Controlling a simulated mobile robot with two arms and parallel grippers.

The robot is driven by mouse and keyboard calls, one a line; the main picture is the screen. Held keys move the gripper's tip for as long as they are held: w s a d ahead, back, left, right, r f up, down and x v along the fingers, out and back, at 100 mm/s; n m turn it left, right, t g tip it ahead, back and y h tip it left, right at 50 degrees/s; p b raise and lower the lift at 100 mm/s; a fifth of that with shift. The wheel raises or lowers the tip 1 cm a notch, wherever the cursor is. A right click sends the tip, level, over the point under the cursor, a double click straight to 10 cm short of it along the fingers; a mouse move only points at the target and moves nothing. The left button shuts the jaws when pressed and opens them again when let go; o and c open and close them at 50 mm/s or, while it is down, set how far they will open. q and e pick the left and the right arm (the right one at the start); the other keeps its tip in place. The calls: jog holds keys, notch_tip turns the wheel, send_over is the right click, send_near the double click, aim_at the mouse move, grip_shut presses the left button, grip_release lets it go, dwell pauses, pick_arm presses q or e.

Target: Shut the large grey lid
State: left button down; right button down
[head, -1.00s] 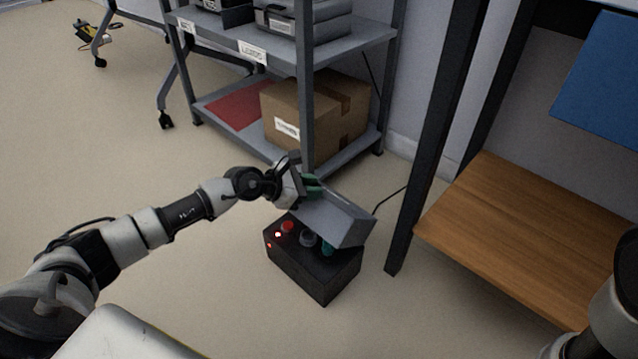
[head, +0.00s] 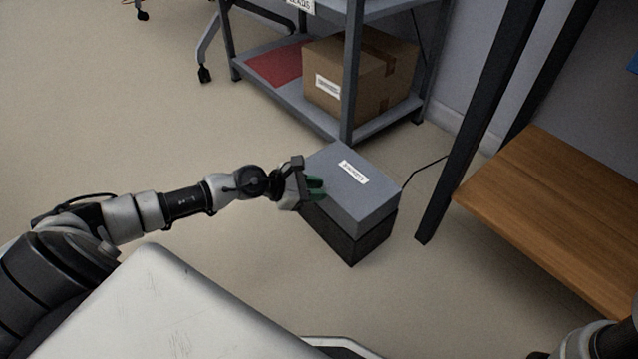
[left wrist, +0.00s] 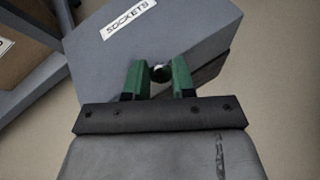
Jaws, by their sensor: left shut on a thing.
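The large grey lid (head: 357,195) lies over the black box (head: 347,246) on the floor and looks level. It has a white label reading "SOCKETS" in the left wrist view (left wrist: 190,30). My left gripper (head: 316,187) is at the lid's left side, its green fingers shut on a small round knob (left wrist: 160,72) of the lid. The box's top and its buttons are hidden under the lid. Whether a thin gap is left between lid and box I cannot tell. Part of my right arm shows at the bottom right, but its gripper is out of view.
A grey metal shelf (head: 402,112) with a cardboard box (head: 375,95) and a red mat (head: 275,66) stands behind. A wooden shelf (head: 560,205) with a dark post is at the right. A black cable (head: 425,170) runs behind the box. The floor at left is clear.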

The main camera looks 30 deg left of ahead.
pick_arm(q)
jog(key=shift+s+a+f, duration=0.1)
jog(key=shift+s+f, duration=0.1)
jog(key=shift+f, duration=0.3)
jog(key=shift+s+f, duration=0.2)
jog(key=shift+f, duration=0.25)
jog(key=c, duration=0.9)
grip_release()
jog(key=shift+c, duration=0.2)
jog(key=shift+a, duration=0.1)
jog(key=p+v, duration=0.3)
jog(key=v, duration=0.8)
jog(key=shift+w+r+p, duration=0.2)
jog(key=shift+r+p, duration=0.1)
jog(key=shift+p, duration=0.05)
